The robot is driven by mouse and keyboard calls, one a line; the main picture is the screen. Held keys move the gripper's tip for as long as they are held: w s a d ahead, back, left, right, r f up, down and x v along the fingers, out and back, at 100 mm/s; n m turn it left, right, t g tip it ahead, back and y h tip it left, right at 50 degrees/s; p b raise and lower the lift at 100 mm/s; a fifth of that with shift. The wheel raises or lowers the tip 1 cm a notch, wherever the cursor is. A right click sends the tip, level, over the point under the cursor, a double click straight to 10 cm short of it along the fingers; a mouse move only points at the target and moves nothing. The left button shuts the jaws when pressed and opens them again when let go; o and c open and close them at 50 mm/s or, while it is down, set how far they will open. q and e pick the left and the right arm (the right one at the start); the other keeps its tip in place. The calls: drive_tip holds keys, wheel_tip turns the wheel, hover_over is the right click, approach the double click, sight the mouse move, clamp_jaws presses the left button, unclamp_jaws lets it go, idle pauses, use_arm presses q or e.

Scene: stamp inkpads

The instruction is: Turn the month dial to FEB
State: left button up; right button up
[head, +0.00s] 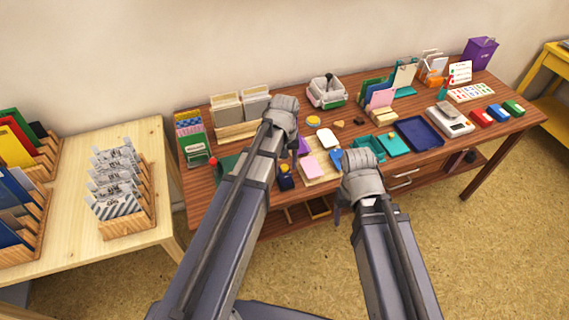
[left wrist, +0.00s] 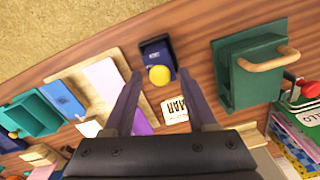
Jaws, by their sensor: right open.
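A small navy block (head: 286,182) with a yellow knob (head: 284,168) stands near the table's front edge. In the left wrist view the block (left wrist: 156,48) and its yellow knob (left wrist: 159,75) lie between my left gripper's (left wrist: 160,71) two fingertips, with gaps visible on both sides. The gripper is open and empty. A pale card (left wrist: 174,110) beside the block reads MAR, upside down in that view.
A wooden tray (left wrist: 75,75) with paper pads lies beside the navy block. A green holder with a wooden handle (left wrist: 255,65) stands on its other side. Teal boxes (head: 372,145) and a navy tray (head: 420,133) are further right. The table's front edge is close to the block.

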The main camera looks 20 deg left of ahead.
use_arm(q)
clamp_jaws()
drive_tip(key=shift+m, duration=0.3)
idle(0.3)
drive_tip(key=m, duration=0.5)
drive_tip(key=shift+m, duration=0.3)
drive_tip(key=m, duration=0.5)
drive_tip(key=shift+m, duration=0.4)
drive_tip(key=shift+o, duration=0.7)
unclamp_jaws()
drive_tip(key=shift+r, duration=0.15)
